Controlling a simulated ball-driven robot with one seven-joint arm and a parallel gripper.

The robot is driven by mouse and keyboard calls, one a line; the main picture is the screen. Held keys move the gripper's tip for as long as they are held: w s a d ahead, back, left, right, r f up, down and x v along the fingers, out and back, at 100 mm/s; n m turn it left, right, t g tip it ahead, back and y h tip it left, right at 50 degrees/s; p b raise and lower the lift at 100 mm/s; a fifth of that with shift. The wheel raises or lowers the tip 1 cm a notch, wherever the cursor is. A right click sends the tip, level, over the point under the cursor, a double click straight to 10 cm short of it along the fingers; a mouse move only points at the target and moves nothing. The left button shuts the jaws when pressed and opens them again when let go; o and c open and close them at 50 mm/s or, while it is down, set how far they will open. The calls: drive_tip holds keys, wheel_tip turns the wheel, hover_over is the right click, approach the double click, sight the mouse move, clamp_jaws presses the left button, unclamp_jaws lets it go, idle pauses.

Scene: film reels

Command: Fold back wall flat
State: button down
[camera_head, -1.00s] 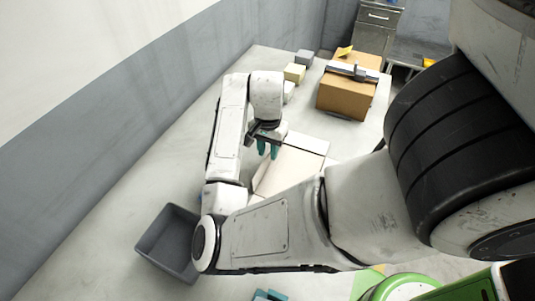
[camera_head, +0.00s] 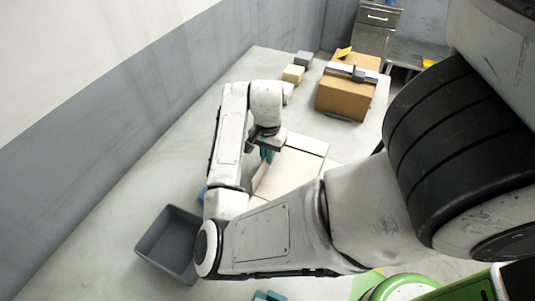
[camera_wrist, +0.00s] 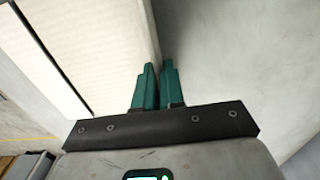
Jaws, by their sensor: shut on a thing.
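A cream, flat-panelled folding box (camera_head: 285,172) lies on the pale table, partly hidden by my arm. One panel (camera_head: 305,143) shows behind its middle part. My gripper (camera_head: 267,155) is at the box's left side with its teal fingers pointing down. In the wrist view the fingers (camera_wrist: 157,88) are close together, one on each side of the thin edge of a cream wall (camera_wrist: 95,45). The gripper is shut on this wall near its edge. How far the wall leans is hard to tell.
An empty grey bin (camera_head: 168,245) stands at the front left. A brown box (camera_head: 345,98) with a grey tool on top stands at the back right. Small blocks (camera_head: 293,74) sit at the back. Bare table (camera_head: 150,180) lies to the left.

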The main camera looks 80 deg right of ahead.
sight(267, 167)
drive_tip(key=shift+w+r, duration=0.1)
drive_tip(key=shift+w, duration=0.05)
drive_tip(key=g+p, duration=0.1)
drive_tip(key=w+g, duration=0.1)
drive_tip(key=shift+w+d+g+y+p, duration=0.1)
drive_tip(key=shift+d+g+y+p, duration=0.1)
drive_tip(key=shift+g+y+p, duration=0.15)
drive_tip(key=w+g, duration=0.1)
drive_tip(key=f+g+y, duration=0.1)
drive_tip(key=g, duration=0.1)
drive_tip(key=shift+w+d+g, duration=0.2)
drive_tip(key=shift+w+g, duration=0.05)
drive_tip(key=shift+w, duration=0.15)
drive_tip(key=g, duration=0.1)
drive_tip(key=w+f+g, duration=0.1)
drive_tip(key=g, duration=0.1)
drive_tip(key=shift+w+d+y, duration=0.1)
drive_tip(key=shift+d+y, duration=0.05)
drive_tip(key=shift+y, duration=0.1)
drive_tip(key=shift+w+f+g+y, duration=0.3)
drive_tip(key=shift+f+g, duration=0.05)
drive_tip(key=shift+g, duration=0.45)
drive_tip(key=shift+w+d+f+g, duration=0.15)
drive_tip(key=shift+f+g, duration=0.15)
drive_tip(key=shift+g, duration=0.4)
